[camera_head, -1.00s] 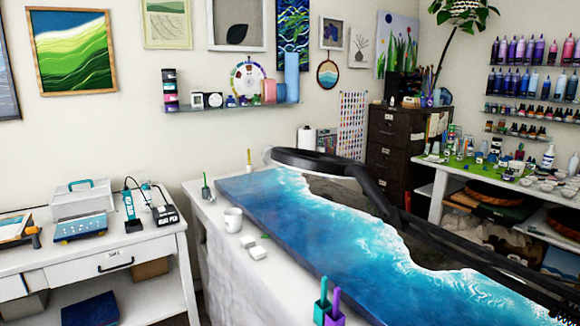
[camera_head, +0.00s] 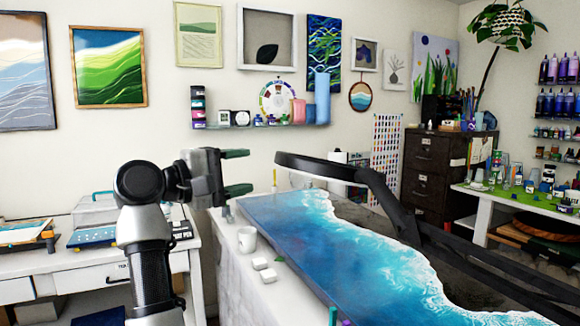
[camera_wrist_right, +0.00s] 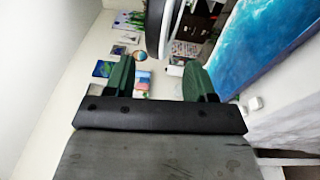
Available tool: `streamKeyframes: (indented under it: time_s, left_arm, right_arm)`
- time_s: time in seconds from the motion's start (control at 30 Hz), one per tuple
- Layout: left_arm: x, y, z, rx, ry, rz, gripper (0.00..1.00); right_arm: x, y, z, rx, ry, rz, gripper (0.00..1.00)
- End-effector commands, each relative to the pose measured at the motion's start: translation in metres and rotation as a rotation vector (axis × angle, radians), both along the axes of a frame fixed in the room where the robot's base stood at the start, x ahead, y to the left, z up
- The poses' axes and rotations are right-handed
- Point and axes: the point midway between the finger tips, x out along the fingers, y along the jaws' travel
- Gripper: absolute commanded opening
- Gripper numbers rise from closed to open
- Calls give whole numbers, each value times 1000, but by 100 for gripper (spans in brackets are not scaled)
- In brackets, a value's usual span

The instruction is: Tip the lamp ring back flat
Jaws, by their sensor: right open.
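The lamp ring (camera_head: 325,166) is a black hoop seen nearly edge-on in the head view, over the far part of the blue resin table. Its near edge slopes down to the right, where it meets a thick black arm (camera_head: 425,232). My right gripper (camera_head: 238,171) is open and empty, left of the ring and apart from it in the picture. In the right wrist view the open green fingers (camera_wrist_right: 157,70) have nothing between them. A dark bar, probably part of the lamp, shows beyond them at the top. My left gripper is not in view.
The resin table (camera_head: 300,225) lies below the lamp. A white desk (camera_head: 60,268) with tools stands at left, a dark cabinet (camera_head: 425,165) behind at right.

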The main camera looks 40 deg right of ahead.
Motion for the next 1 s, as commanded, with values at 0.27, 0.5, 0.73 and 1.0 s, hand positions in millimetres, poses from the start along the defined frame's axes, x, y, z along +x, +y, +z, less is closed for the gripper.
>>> streamKeyframes:
  time_s: [0.27,0.5,0.73,1.0]
  left_arm:
    - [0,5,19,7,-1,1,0]
    - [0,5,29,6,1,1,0]
    - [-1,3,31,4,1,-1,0]
    - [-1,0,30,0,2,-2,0]
  right_arm:
    - [-7,-51,6,-5,6,-5,55]
    - [-12,-87,6,-5,8,-4,55]
    - [-13,-98,4,-6,9,-2,55]
    - [-13,-98,4,-6,9,-1,46]
